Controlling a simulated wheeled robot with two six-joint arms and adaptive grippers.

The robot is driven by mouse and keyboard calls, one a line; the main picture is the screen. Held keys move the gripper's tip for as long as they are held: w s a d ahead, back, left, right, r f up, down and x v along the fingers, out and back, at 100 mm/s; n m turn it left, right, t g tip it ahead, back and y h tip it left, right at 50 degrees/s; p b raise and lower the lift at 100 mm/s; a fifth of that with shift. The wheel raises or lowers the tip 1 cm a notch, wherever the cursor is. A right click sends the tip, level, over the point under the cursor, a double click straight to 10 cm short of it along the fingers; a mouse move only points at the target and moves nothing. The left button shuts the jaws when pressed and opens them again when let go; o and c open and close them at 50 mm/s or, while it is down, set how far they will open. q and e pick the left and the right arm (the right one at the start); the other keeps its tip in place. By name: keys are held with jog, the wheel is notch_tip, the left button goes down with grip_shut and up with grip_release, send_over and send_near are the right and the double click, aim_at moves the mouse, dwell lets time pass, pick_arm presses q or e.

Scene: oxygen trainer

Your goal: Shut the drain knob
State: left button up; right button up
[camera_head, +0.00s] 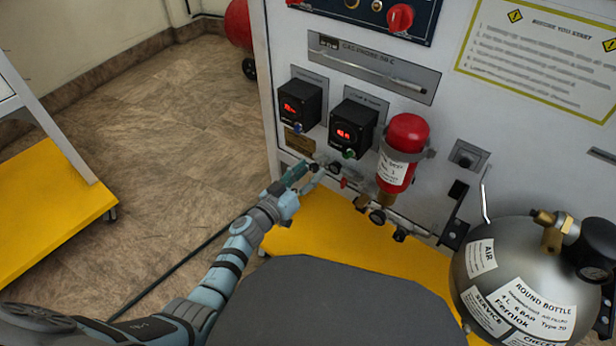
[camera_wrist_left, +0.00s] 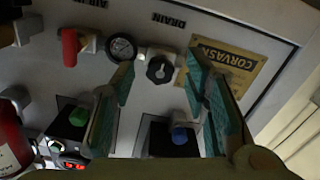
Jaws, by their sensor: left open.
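The drain knob (camera_wrist_left: 160,69) is a black round knob on a light fitting, under the word DRAIN on the grey panel in the left wrist view. In the head view a dark knob (camera_head: 314,167) shows at the tip of my left gripper (camera_head: 303,172). In the left wrist view my left gripper (camera_wrist_left: 160,85) is open, with one green-padded finger on each side of the drain knob. I cannot tell whether the fingers touch it. My right gripper is not in view.
A gauge (camera_wrist_left: 121,48) and a red lever (camera_wrist_left: 70,47) sit beside the drain knob. Two black display boxes (camera_head: 300,103) are above my left gripper. A red cylinder (camera_head: 404,140) and a round steel bottle (camera_head: 520,275) stand to the right.

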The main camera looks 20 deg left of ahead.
pick_arm(q)
grip_shut()
